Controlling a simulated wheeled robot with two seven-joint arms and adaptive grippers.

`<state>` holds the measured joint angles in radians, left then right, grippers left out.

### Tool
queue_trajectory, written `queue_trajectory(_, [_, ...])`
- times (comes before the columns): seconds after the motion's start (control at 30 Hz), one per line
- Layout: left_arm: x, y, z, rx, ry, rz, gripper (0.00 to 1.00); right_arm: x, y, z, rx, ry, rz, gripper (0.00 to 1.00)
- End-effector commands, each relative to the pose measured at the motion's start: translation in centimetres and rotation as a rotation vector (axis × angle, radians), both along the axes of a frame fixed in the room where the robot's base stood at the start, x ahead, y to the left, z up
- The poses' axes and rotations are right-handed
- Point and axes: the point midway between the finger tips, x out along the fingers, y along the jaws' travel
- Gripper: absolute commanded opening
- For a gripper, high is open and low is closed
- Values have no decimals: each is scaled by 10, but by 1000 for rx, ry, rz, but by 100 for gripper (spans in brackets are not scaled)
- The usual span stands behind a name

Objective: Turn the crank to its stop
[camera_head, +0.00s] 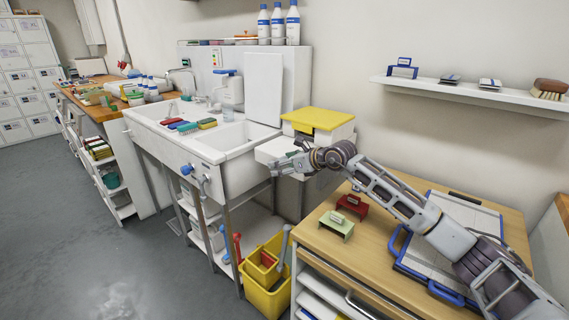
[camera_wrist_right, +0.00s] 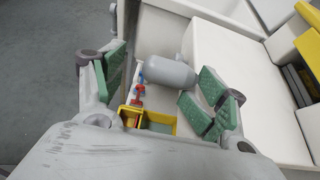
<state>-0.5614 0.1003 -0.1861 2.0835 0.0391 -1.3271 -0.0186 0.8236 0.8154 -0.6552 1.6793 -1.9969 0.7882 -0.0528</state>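My right gripper (camera_head: 284,166) reaches in from the right, beside the white box with the yellow lid (camera_head: 318,118). In the right wrist view my right gripper (camera_wrist_right: 160,88) is open, its green finger pads wide apart. A grey rounded, handle-like piece (camera_wrist_right: 170,73) lies between the fingers in that view, with a gap to each pad. It may be the crank's grip; I cannot tell whether it belongs to a crank. In the head view no crank shows clearly around the gripper. My left gripper is not in view.
The white sink unit (camera_head: 206,137) with brushes stands left of the gripper. A yellow bucket (camera_head: 266,295) is on the floor below. A wall shelf (camera_head: 455,91) hangs above.

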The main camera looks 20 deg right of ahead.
Motion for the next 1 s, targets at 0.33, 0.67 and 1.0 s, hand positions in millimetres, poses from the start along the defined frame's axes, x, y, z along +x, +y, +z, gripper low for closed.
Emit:
queue_trajectory(0.33, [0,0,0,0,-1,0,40,-2,-2,-16,-10,30,-3,68])
queue_trajectory(0.67, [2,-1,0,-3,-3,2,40,-4,-6,-14,-11,30,-6,68])
queue_trajectory(1.0, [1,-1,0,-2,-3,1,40,-21,-17,-1,-12,23,-7,68])
